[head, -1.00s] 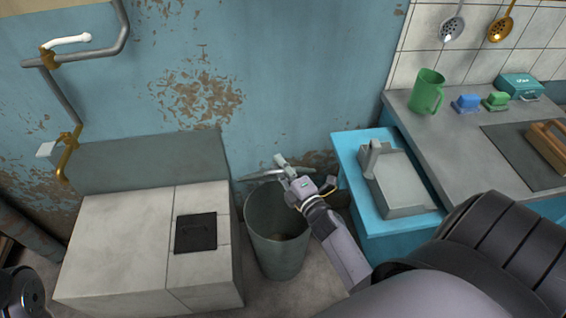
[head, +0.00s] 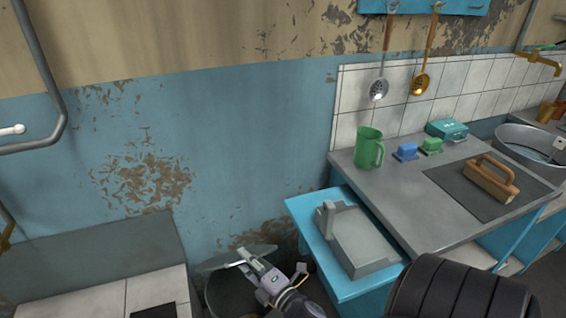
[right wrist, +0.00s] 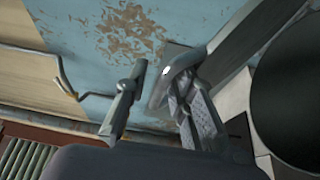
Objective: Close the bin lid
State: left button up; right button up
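The grey bin (head: 228,292) stands on the floor at the bottom of the head view, between the tiled block and the blue cabinet. Its lower part is cut off by the frame. Its lid (head: 237,257) shows as a thin, tilted grey-green disc at the back of the bin, raised off the rim. My right gripper (head: 268,264) is over the bin's right side, close in front of the lid. Whether it touches the lid is unclear. In the right wrist view its two fingers (right wrist: 148,98) are apart with nothing clearly between them. My left gripper is out of view.
The blue cabinet (head: 315,243) with a grey box-like item (head: 352,240) stands close right of the bin. The tiled block (head: 75,304) is on the left. The counter (head: 400,188) holds a green mug (head: 369,148). A peeling blue wall (head: 230,150) is behind.

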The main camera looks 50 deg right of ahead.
jog(key=s+d+f+b, duration=0.1)
jog(key=s+f+b, duration=0.4)
jog(key=s, duration=0.7)
notch_tip(320, 180, down, 3)
jog(key=shift+s+d+r+h, duration=0.2)
jog(key=shift+s+h, duration=0.1)
jog(key=shift+s, duration=0.1)
dwell(0.5)
